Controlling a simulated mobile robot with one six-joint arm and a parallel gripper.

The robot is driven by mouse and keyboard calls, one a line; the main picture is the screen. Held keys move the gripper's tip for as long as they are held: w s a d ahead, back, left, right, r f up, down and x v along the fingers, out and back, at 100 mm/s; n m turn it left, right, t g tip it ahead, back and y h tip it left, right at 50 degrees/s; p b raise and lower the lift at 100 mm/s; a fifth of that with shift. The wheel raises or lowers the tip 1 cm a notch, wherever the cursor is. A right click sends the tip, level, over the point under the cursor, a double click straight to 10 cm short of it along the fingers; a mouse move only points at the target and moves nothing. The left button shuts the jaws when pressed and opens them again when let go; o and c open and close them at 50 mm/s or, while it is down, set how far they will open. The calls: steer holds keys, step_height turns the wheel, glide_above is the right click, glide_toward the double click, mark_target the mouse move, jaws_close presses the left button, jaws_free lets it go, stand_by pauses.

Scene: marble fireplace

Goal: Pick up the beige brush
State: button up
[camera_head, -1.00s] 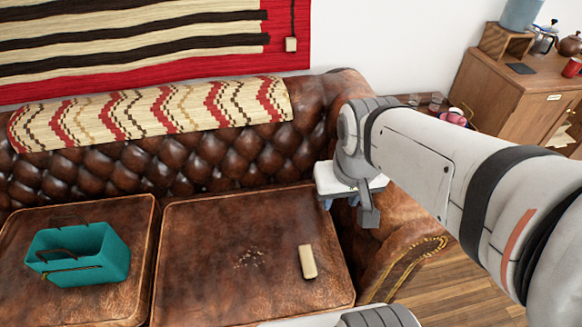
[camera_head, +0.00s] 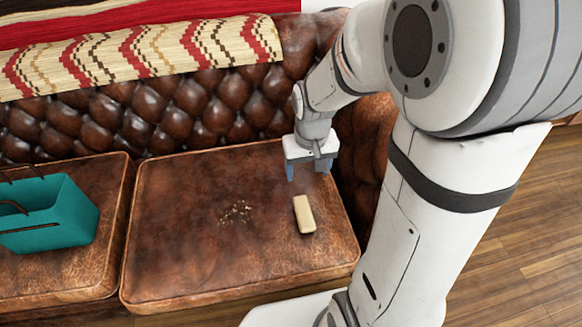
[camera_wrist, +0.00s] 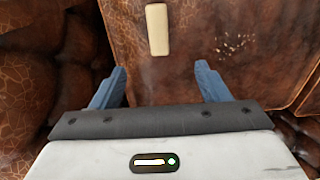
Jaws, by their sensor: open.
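The beige brush (camera_head: 304,214) is a small rounded block lying on the right seat cushion of the brown leather sofa. In the wrist view the brush (camera_wrist: 157,29) shows at the top, a little left of the middle, beyond my fingertips. My gripper (camera_head: 307,171) is above the cushion, behind the brush in the head view, with its fingers pointing down. In the wrist view my gripper (camera_wrist: 161,78) shows two blue fingers spread apart with nothing between them. It does not touch the brush.
Crumbs (camera_head: 236,212) lie on the cushion (camera_head: 180,262) left of the brush. A teal basket (camera_head: 50,215) with dark handles stands on the left cushion. The tufted backrest (camera_head: 150,110) rises behind, draped with a patterned blanket (camera_head: 140,55). The sofa's right armrest is partly hidden by my arm.

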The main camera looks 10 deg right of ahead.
steer(key=b, duration=0.7)
glide_above(304, 210)
steer(key=shift+g, duration=0.4)
steer(key=f, duration=1)
steer(key=a+f, duration=0.1)
steer(key=f, duration=0.5)
steer(key=shift+f, duration=0.1)
steer(key=f+b, duration=0.1)
steer(key=f, duration=0.1)
steer(key=f+b, duration=0.1)
steer(key=f, duration=0.1)
steer(key=d+f+b, duration=0.1)
steer(key=f, duration=0.1)
steer(key=shift+r, duration=0.1)
steer(key=c, duration=1.2)
step_height(304, 210, up, 10)
steer(key=p, duration=0.4)
steer(key=shift+p, duration=0.3)
